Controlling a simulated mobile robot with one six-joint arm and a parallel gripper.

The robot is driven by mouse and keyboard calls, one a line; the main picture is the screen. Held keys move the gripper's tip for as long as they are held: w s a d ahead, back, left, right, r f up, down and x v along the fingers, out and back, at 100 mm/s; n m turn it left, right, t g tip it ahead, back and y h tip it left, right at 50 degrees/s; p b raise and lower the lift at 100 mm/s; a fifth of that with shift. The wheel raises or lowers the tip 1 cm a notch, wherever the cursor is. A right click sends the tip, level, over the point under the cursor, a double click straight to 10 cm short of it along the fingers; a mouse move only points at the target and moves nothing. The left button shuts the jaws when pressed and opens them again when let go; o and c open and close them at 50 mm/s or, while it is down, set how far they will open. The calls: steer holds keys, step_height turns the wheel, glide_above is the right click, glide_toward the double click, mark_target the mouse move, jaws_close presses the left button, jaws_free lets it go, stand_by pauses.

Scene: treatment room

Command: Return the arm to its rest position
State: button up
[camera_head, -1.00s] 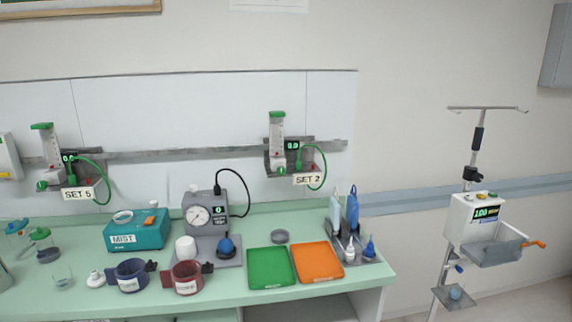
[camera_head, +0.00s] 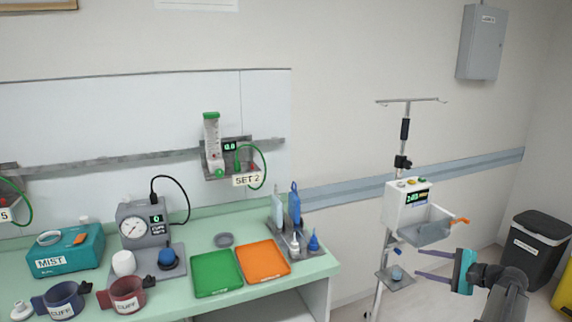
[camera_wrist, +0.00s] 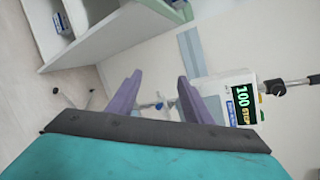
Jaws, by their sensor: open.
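My gripper (camera_head: 434,266) is in the lower right of the head view, with its two purple fingers spread apart and nothing between them. It is in front of and to the right of the pump stand, clear of the counter. In the wrist view my gripper (camera_wrist: 157,98) shows its fingers parted, with the stand behind them. The white pump box (camera_head: 408,204) on the stand has a green lit display and a grey tray. It also shows in the wrist view (camera_wrist: 226,100), turned sideways.
The green counter (camera_head: 330,262) holds a green tray (camera_head: 216,273), an orange tray (camera_head: 262,261), a teal MIST box (camera_head: 66,251), two cuffs and a gauge unit (camera_head: 143,227). A black bin (camera_head: 533,250) and a yellow bin (camera_head: 565,296) stand at the right. Bare floor lies around the stand.

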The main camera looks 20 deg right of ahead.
steer(key=w+a+f+n+g+y, duration=0.1)
steer(key=w+a+f+n+g, duration=0.15)
steer(key=a+f, duration=0.6)
steer(key=w+a+f+n+g+y, duration=0.15)
steer(key=w+a+f, duration=0.25)
steer(key=a+f, duration=0.45)
steer(key=s+a+f+n+g, duration=0.1)
steer(key=a+f+n+g, duration=0.15)
steer(key=a+f, duration=0.6)
steer(key=s+a+f+n+g, duration=0.2)
steer(key=a+f+g, duration=0.3)
steer(key=a, duration=0.6)
steer(key=s+a+f+n+g+h, duration=0.2)
steer(key=s+a+f+n+g, duration=0.25)
steer(key=s+a+f, duration=0.8)
steer(key=s+a+f+n+g+h, duration=0.1)
steer(key=s+a+f+n+h, duration=0.1)
steer(key=s, duration=0.4)
steer(key=s+a+f+n+g+h, duration=0.2)
steer(key=s+a+n, duration=0.2)
steer(key=s+n, duration=0.2)
steer(key=shift+s+a+f, duration=0.25)
steer(key=shift+s+f, duration=0.1)
steer(key=shift+s, duration=0.15)
